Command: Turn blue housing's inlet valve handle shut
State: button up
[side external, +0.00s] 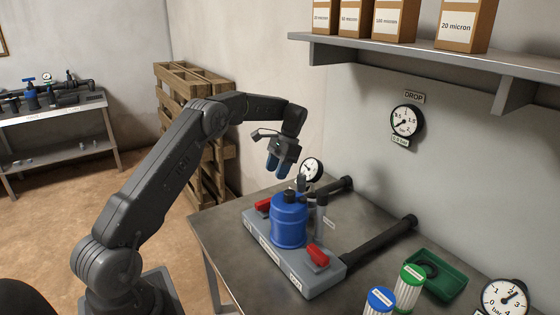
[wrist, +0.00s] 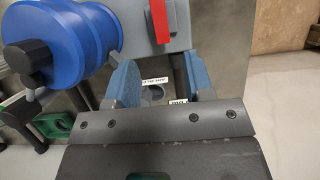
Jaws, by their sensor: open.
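The blue housing (side external: 289,222) stands upright on a grey manifold block (side external: 262,236) on the metal bench. A red valve handle (side external: 263,205) is at its left on the block, and another red handle (side external: 317,256) is at its right. The block's labels are too small to read, so I cannot tell which is the inlet. My gripper (side external: 279,163) hangs above the left handle, apart from it, blue fingers open and empty. In the wrist view, a red handle (wrist: 160,20) shows beyond the open fingers (wrist: 160,82), with the blue housing (wrist: 62,42) to its left.
A green tray (side external: 437,276) and filter cartridges (side external: 410,285) are at the right. A shelf (side external: 430,57) with boxes overhangs the back wall. The bench's left corner is clear.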

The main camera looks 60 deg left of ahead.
jog(key=v, duration=0.3)
jog(key=shift+r, duration=0.1)
jog(key=s+d+r+t+y, duration=0.1)
jog(key=s+d+r+t, duration=0.1)
jog(key=s+d+r, duration=0.4)
jog(key=s+d+r+t, duration=0.3)
jog(key=d+r, duration=0.6)
jog(key=s+d+f+t, duration=0.2)
jog(key=s+d, duration=0.4)
jog(key=s, duration=0.4)
jog(key=s+d+f+t+h, duration=0.1)
jog(key=s+d+f+t, duration=0.1)
jog(key=s+d, duration=0.3)
jog(key=s+t, duration=0.1)
jog(key=s, duration=0.3)
jog(key=shift+s+d, duration=0.35)
jog(key=shift+d, duration=0.05)
